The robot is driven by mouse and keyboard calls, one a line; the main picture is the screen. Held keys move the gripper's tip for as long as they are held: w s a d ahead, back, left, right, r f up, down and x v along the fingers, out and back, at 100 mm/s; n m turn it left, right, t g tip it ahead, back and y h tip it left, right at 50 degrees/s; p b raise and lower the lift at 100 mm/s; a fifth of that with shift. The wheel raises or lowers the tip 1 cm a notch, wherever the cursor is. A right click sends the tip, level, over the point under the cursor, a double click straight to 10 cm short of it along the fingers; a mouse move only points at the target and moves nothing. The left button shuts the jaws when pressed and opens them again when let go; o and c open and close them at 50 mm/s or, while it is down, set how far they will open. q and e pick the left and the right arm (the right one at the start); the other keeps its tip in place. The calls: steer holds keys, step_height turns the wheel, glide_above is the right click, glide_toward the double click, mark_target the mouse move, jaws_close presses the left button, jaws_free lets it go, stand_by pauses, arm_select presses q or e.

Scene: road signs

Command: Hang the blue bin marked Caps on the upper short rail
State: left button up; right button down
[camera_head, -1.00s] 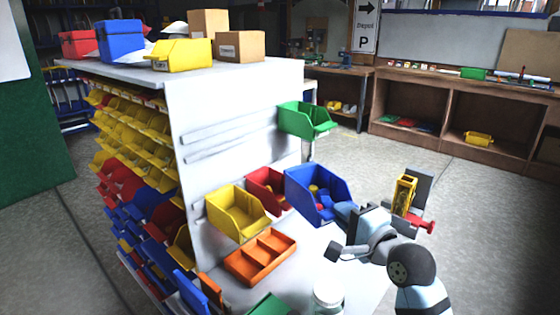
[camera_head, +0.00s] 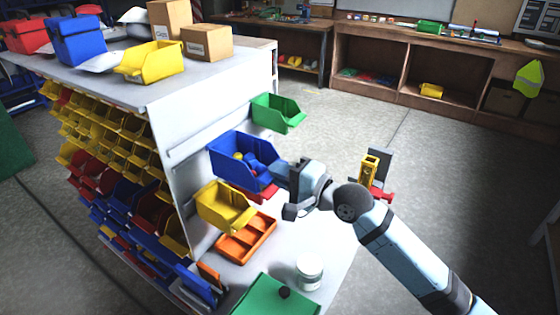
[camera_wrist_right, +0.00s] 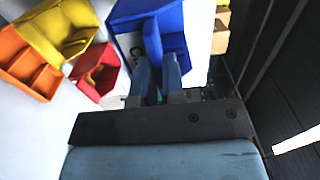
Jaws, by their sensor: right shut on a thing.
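The blue bin (camera_head: 228,165) holds small blue and yellow pieces. My right gripper (camera_head: 284,178) is shut on its front side and holds it above the bench top, in front of the white panel (camera_head: 180,185). In the right wrist view the fingers (camera_wrist_right: 158,78) grip the blue bin (camera_wrist_right: 122,12) beside a partly covered white label. A pale rail (camera_head: 208,132) runs along the panel just above and behind the bin. The bin covers part of the panel, so I cannot tell whether it touches a rail. My left gripper is not in view.
A green bin (camera_head: 278,114) hangs at the panel's far end. A yellow bin (camera_head: 224,208), a mostly hidden red bin (camera_head: 268,192) and an orange tray (camera_head: 245,240) are below and in front. A white jar (camera_head: 309,271) stands on the bench.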

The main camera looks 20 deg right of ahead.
mark_target(250, 162)
steer(key=shift+b+x, duration=0.5)
steer(key=shift+x, duration=0.8)
steer(key=shift+b+x, duration=0.9)
steer(key=shift+x, duration=1.35)
steer(key=shift+w+a+p, duration=0.25)
steer(key=shift+w+p, duration=0.05)
steer(key=shift+p, duration=0.2)
steer(key=shift+p+x, duration=0.3)
steer(key=shift+x, duration=0.7)
steer(key=shift+f, duration=0.1)
steer(key=shift+f+p, duration=0.1)
steer(key=shift+p, duration=0.25)
